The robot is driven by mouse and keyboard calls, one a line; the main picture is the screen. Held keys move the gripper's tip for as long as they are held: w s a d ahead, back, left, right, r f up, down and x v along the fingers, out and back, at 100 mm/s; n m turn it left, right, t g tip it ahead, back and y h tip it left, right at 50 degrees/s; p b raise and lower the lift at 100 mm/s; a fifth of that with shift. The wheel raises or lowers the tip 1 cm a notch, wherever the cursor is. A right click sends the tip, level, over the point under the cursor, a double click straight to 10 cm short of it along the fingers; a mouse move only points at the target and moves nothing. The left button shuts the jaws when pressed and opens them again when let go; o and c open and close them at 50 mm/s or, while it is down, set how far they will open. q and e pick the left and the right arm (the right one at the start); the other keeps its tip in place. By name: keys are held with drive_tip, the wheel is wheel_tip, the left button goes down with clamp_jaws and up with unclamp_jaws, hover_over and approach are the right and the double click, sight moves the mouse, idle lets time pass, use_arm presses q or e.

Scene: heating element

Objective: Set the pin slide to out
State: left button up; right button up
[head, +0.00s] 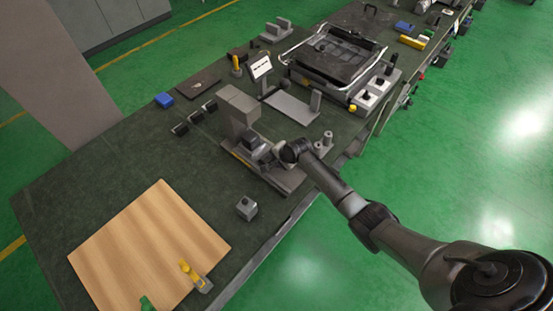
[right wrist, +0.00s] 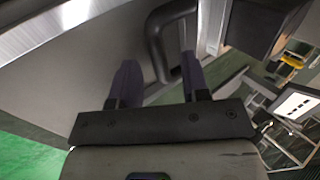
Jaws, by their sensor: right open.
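A grey device (head: 237,108) with an upright block and a long base stands near the table's right edge in the head view; I take it for the pin slide's fixture. My right gripper (head: 266,154) is low over its base, beside the upright block. In the right wrist view, my right gripper (right wrist: 157,62) is open, with a dark loop handle (right wrist: 157,45) at its fingers. The handle's near bar lies between the two fingers, and the right finger overlaps the loop's opening. I cannot tell whether they touch. No in or out marking is readable. My left gripper is out of view.
A wooden board (head: 150,245) lies at the front left of the dark table. A small grey box (head: 246,208) stands near the front edge. A small tilted sign (head: 261,67) and a large framed press (head: 338,55) stand farther back.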

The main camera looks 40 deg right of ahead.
clamp_jaws()
idle(0.4)
